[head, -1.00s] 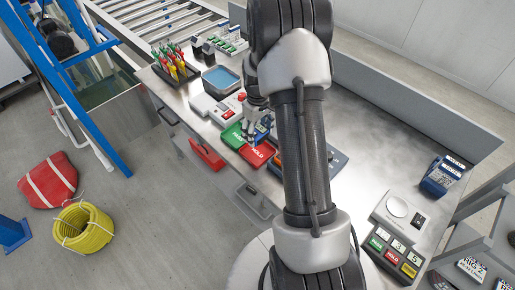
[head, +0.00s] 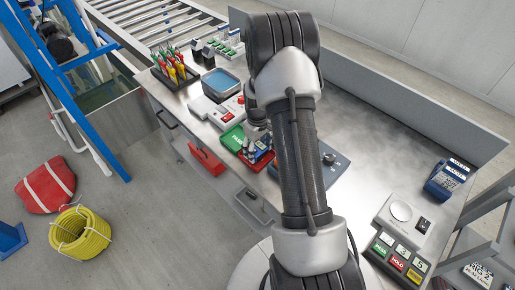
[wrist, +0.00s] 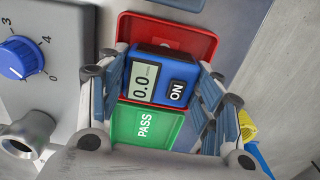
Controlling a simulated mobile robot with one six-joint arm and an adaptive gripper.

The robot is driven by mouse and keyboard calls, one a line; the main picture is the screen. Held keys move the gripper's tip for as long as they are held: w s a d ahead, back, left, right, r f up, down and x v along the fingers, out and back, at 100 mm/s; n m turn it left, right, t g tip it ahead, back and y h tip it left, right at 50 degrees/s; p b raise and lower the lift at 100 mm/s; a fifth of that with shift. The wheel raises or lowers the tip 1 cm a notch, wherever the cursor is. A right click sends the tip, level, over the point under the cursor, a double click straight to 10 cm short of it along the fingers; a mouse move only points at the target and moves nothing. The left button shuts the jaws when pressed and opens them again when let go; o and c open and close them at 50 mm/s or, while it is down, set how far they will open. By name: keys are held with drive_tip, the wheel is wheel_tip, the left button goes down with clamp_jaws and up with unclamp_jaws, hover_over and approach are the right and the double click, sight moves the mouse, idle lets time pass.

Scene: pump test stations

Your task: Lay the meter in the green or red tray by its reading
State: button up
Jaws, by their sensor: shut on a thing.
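The blue meter (wrist: 158,76) is between the fingers of my gripper (wrist: 163,88), which is shut on it. Its display reads 0.0 and a black patch beside it reads ON. The red tray (wrist: 200,42) lies behind the meter; its label is mostly hidden. The green tray (wrist: 145,126), marked PASS, is directly beside it and looks empty. In the head view, my gripper (head: 258,144) and the meter are over the red tray (head: 250,165), with the green tray (head: 232,137) just to the left. I cannot tell whether the meter touches the tray floor.
A grey unit with a blue knob (wrist: 24,58) stands close beside my gripper. On the bench are a device with a red button (head: 224,113), a blue-lined bin (head: 218,82) and a rack of coloured tools (head: 174,69). The bench's right middle is clear (head: 385,140).

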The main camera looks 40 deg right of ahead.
drive_tip(key=o, duration=1.5)
wheel_tip(320, 180, up, 12)
drive_tip(key=p, duration=0.4)
wheel_tip(320, 180, up, 9)
drive_tip(key=t, duration=0.1)
hover_over(257, 148)
drive_tip(key=s+a, duration=0.1)
drive_tip(key=a, duration=0.4)
drive_tip(key=s+a+r+m+t, duration=0.1)
drive_tip(key=s+a+r+t, duration=0.1)
drive_tip(key=s+a+r, duration=1.15)
drive_tip(key=shift+m+t, duration=0.3)
drive_tip(key=shift+t, duration=0.5)
drive_tip(key=s+a, duration=0.1)
drive_tip(key=s, duration=0.2)
drive_tip(key=s+a, duration=0.1)
drive_tip(key=s, duration=0.1)
drive_tip(key=s+a+r, duration=0.1)
drive_tip(key=s+a, duration=0.1)
drive_tip(key=s, duration=0.1)
drive_tip(key=shift+s, duration=0.35)
